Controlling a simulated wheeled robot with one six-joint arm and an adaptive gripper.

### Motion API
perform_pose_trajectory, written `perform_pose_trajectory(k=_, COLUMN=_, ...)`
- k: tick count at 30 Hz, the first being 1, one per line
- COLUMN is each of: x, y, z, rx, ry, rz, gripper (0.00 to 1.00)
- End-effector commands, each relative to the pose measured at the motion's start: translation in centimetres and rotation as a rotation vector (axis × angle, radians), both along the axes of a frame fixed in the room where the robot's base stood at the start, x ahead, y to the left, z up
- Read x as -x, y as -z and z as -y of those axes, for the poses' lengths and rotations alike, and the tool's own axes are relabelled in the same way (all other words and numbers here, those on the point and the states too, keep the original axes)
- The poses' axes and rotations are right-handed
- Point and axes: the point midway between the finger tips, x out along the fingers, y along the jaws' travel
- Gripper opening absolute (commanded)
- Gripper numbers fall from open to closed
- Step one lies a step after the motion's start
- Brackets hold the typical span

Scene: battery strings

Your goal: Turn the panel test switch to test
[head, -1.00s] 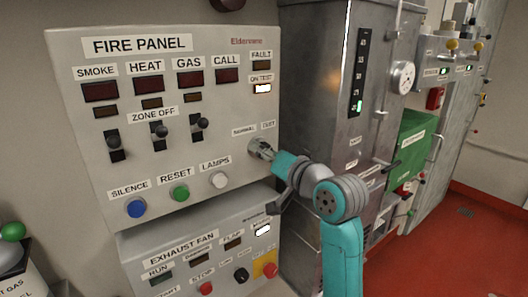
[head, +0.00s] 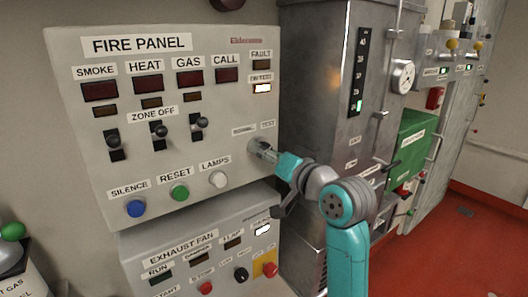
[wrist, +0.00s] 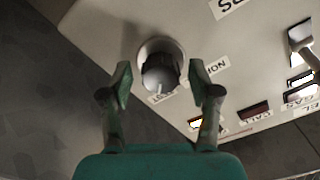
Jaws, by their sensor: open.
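My gripper (wrist: 160,82) is open, with one finger on each side of the knob and a visible gap to each. In the head view my gripper (head: 268,152) is at the knob, below the NORMAL and TEST labels, and largely covers it. The ON TEST lamp (head: 262,88) is lit white.
Zone-off toggles (head: 158,130) and the blue, green and white buttons (head: 218,179) lie left of the switch. The exhaust fan panel (head: 200,250) juts out below. A metal cabinet (head: 320,100) stands close on the right. Red floor is open at far right.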

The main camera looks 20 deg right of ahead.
Motion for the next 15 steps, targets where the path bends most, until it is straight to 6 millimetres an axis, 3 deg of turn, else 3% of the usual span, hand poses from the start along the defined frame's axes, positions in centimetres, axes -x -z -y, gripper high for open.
perform_pose_trajectory(k=9, x=5.9, y=0.0, z=2.0, rx=-0.001, ry=0.003, rz=0.000, gripper=0.62)
perform_pose_trajectory(k=15, x=8.8, y=0.1, z=2.9, rx=0.000, ry=0.001, rz=0.000, gripper=0.62)
